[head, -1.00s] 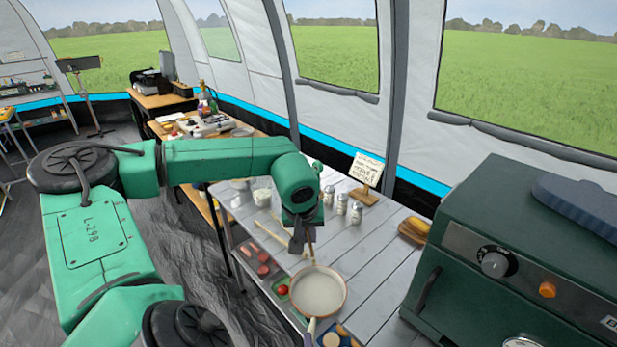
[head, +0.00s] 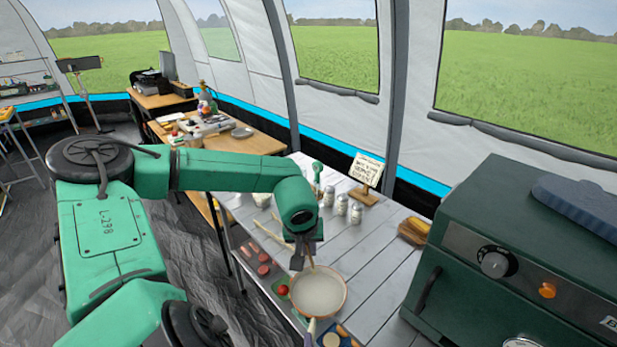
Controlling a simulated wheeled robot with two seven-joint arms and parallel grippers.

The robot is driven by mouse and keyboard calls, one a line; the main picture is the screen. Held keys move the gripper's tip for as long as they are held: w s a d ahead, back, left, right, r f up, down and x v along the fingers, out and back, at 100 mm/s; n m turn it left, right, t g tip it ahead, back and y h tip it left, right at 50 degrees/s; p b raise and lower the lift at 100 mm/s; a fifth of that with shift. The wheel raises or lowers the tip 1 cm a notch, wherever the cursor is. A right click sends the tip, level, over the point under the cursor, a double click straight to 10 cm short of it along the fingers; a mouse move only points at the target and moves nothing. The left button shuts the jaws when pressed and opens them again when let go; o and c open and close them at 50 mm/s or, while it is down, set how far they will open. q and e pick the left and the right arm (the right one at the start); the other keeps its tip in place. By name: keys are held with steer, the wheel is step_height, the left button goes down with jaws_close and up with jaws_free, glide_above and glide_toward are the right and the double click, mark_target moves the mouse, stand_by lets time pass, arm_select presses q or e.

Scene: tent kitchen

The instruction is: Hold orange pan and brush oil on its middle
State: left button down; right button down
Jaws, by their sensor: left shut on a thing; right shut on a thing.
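The orange pan (head: 319,292) sits at the near part of the plank table, with a pale inside and an orange-brown rim. Its light handle (head: 310,330) points down to the bottom edge of the head view. My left gripper (head: 298,262) is just beyond the pan's far-left rim, pointing down. It is shut on a thin tan-handled brush (head: 311,258), mostly hidden by the gripper. The brush's lower end is at the pan's far rim; I cannot tell whether it touches.
A dark green oven (head: 465,270) stands at the right. Shakers (head: 342,204) and a sign (head: 366,170) stand behind my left gripper. Trays with sausages (head: 263,270) and a tomato (head: 282,290) lie left of the pan. The planks right of the pan are clear.

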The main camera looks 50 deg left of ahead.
arm_select(q)
step_height(320, 180, down, 3)
steer(key=shift+s+d+r, duration=0.1)
steer(key=shift+s+r, duration=0.05)
steer(key=shift+r, duration=0.05)
steer(key=shift+s+d, duration=1.8)
steer(key=shift+d, duration=2.25)
steer(key=shift+w+a, duration=2.75)
steer(key=shift+w, duration=0.45)
step_height(320, 180, up, 8)
